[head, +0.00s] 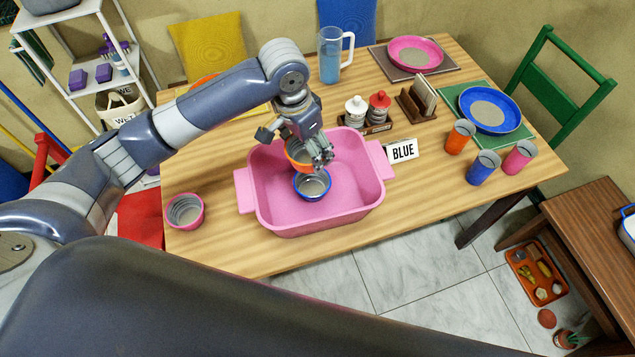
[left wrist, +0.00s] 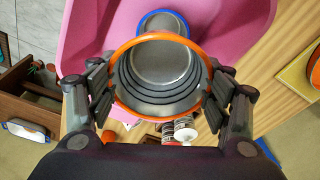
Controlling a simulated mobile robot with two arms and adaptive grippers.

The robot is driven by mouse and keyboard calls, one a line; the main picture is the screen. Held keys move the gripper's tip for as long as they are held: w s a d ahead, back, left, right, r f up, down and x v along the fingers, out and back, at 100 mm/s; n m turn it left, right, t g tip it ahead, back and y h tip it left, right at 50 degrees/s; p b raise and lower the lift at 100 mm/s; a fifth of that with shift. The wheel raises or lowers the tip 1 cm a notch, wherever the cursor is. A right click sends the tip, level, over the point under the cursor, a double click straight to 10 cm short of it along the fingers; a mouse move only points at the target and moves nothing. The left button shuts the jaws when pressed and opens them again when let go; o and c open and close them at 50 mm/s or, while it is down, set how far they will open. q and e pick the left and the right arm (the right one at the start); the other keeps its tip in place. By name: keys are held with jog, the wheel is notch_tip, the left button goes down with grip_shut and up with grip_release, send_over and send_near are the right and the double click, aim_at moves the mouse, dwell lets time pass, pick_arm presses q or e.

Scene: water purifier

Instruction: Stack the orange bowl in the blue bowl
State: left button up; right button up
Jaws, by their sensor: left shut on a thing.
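The orange bowl (head: 296,158), grey inside, is held between the fingers of my left gripper (head: 318,156). In the left wrist view the fingers sit on both sides of the orange bowl (left wrist: 158,98). The blue bowl (head: 312,188), also grey inside, stands in the pink tub on the table. The orange bowl is above it and slightly to its back left in the head view. The left wrist view shows only part of the blue bowl (left wrist: 163,20), past the orange rim. Whether the bowls touch is unclear. My right gripper is not in view.
The pink tub's (head: 377,165) walls surround the blue bowl. Several cups stand at right.

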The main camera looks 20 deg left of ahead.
pick_arm(q)
jog(key=shift+w+d+f+m, duration=0.2)
jog(key=shift+w+f+m, duration=0.2)
jog(key=shift+w+f, duration=0.25)
notch_tip(320, 180, down, 10)
jog(key=shift+w+r+p, duration=0.1)
jog(key=shift+p, duration=0.75)
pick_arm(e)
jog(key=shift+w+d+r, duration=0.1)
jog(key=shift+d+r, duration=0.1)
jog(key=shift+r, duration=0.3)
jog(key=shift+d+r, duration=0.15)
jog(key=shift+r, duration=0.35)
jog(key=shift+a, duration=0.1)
pick_arm(q)
jog(key=shift+f, duration=0.7)
jog(key=o, duration=1)
jog(key=shift+o, duration=0.2)
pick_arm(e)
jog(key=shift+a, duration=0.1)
